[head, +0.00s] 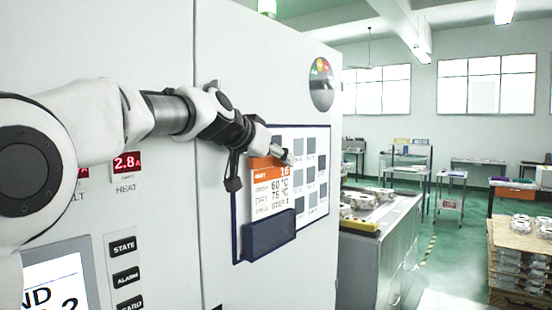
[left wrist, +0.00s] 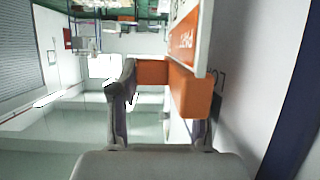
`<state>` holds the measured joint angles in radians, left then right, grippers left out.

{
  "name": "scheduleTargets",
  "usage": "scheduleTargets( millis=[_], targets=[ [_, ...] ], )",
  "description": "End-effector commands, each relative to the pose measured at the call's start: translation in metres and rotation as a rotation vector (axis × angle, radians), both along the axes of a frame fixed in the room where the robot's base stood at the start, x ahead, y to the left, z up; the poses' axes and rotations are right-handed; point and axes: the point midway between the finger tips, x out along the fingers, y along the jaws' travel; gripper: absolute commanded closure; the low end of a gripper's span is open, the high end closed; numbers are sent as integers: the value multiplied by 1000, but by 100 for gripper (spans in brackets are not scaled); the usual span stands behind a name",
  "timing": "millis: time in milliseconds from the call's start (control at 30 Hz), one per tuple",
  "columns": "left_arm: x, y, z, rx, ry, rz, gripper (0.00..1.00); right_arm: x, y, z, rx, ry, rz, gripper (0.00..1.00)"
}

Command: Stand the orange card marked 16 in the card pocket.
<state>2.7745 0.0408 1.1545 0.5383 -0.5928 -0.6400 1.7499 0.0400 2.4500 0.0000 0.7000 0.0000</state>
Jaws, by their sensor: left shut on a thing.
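The orange-headed white card marked 16 (head: 268,190) is upright in front of the white cabinet's panel. My left gripper (head: 284,154) is shut on its top edge. In the left wrist view the card (left wrist: 188,42) shows at a steep angle, with orange parts between the fingers of my left gripper (left wrist: 163,85). The dark blue card pocket (head: 268,238) is on the panel directly below the card. The card's lower edge meets the pocket's top rim in the head view; I cannot tell whether it is inside. My right gripper is out of view.
A blue-framed board with grey squares (head: 311,170) is behind the card. The cabinet (head: 225,45) carries a round gauge (head: 321,84) and labelled buttons (head: 125,276). A metal bench with castings (head: 372,205) stands to the right, beyond the cabinet's edge.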

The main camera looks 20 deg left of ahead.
Motion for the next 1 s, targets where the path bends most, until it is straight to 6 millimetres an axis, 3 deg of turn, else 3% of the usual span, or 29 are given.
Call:
scheduleTargets(
  millis=[1000],
  targets=[
    [0,0,-27,0,-1,0,100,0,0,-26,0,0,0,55]
  ],
)
